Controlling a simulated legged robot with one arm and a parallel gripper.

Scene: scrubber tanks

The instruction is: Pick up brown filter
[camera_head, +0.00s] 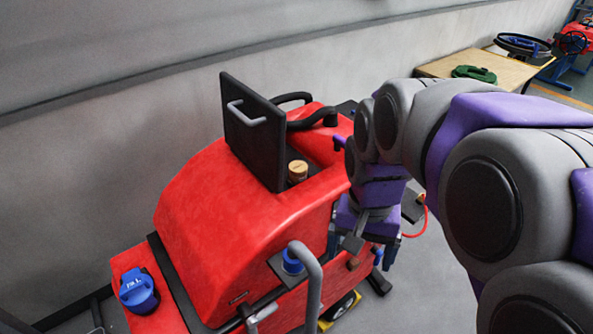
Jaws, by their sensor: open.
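I cannot tell whether a finger touches the brown piece. A tan round cap (297,171) stands on top of the machine beside the raised black lid.
The black lid (255,130) stands upright on the machine. Blue caps (138,290) (292,262) and a grey handle rail (309,290) are at the front. A wooden table (480,66) with a green object (474,73) stands behind. Grey floor is free at right.

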